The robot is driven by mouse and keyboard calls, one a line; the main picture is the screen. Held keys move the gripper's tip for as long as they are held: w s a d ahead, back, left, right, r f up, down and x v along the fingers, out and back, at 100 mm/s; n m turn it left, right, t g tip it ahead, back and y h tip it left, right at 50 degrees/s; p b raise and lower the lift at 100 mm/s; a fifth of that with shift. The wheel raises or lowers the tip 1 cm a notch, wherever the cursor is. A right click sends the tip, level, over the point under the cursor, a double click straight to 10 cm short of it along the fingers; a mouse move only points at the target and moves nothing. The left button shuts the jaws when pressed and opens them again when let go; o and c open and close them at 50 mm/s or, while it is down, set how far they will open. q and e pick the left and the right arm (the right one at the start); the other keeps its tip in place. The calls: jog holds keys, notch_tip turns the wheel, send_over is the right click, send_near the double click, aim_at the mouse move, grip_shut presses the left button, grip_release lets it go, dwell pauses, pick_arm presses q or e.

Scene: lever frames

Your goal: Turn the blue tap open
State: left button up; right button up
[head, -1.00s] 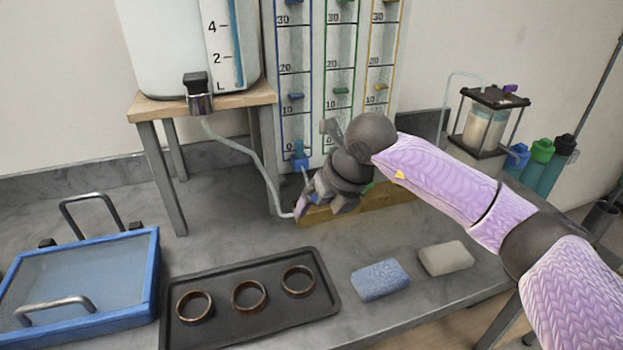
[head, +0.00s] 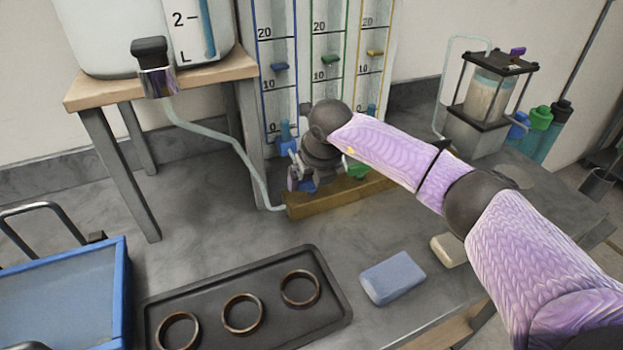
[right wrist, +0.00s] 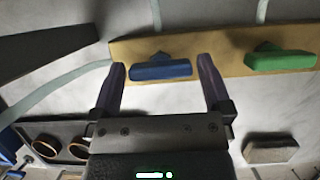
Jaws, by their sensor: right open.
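The blue tap (right wrist: 162,71) sits on a wooden block at the foot of the blue-marked column. In the right wrist view its bar handle lies crosswise between my two fingers. My right gripper (right wrist: 161,66) is open, one finger at each end of the handle, with small gaps visible; I cannot tell whether they touch. In the head view my right gripper (head: 301,178) is at the blue tap and hides most of it; a bit of blue (head: 308,186) shows. My left gripper is not in view.
A green tap (right wrist: 280,62) sits right of the blue one on the wooden block (head: 335,200). A pale hose (head: 235,150) runs from the tank's spout (head: 155,75) to the block. A black tray (head: 210,290) with rings and a blue sponge (head: 392,277) lie in front.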

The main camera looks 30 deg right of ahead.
jog(key=c, duration=1)
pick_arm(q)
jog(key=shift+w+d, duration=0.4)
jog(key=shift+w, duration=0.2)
pick_arm(e)
jog(key=shift+r, duration=0.1)
